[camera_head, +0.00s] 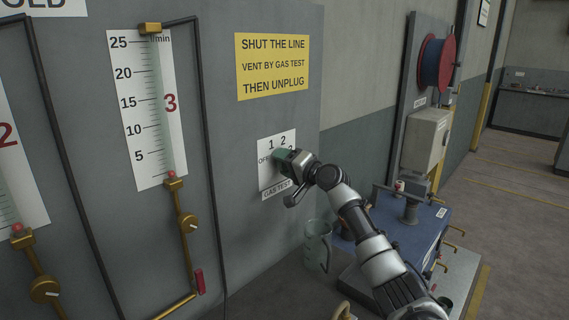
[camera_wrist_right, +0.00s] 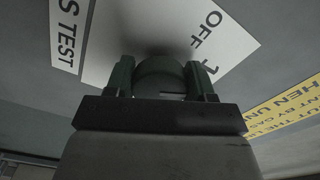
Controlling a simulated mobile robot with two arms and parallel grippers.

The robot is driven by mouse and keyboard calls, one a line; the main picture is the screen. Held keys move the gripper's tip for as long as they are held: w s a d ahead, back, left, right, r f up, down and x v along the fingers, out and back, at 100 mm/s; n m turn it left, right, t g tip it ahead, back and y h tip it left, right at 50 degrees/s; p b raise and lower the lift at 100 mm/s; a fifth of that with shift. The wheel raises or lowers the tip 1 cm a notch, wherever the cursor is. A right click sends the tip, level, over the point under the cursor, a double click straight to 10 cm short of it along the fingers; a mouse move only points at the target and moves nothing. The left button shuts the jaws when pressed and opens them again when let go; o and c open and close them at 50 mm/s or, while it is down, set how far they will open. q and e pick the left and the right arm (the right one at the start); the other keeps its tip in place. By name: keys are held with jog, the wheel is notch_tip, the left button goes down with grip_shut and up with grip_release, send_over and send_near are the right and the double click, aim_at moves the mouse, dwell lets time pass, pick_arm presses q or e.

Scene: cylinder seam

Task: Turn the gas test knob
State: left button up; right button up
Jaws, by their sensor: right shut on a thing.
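The gas test knob (camera_wrist_right: 158,72) is a dark round knob on a white dial plate (camera_head: 275,143) on the grey panel. The plate shows OFF, 1 and 2, with another number partly covered, and a GAS TEST label (camera_head: 277,189) below it. My right gripper (camera_head: 283,160) is at the plate and hides most of the knob in the head view. In the right wrist view its two dark fingers (camera_wrist_right: 160,78) stand on either side of the knob and are shut on it. Where the knob points is hidden. My left gripper is not in view.
A yellow sign (camera_head: 272,66) is above the dial. Gauge 3 (camera_head: 148,108) with brass fittings and dark pipes is to the left. A clear jug (camera_head: 317,246) stands below my right arm. A blue bench (camera_head: 420,238) and a grey box (camera_head: 425,140) are to the right.

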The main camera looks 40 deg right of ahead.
jog(key=o, duration=0.9)
jog(key=shift+o, duration=0.2)
jog(key=shift+s+d+f, duration=0.1)
jog(key=shift+s, duration=0.35)
jog(key=s+b, duration=0.3)
jog(key=s, duration=0.7)
jog(key=shift+d+b, duration=0.4)
jog(key=shift+d, duration=0.05)
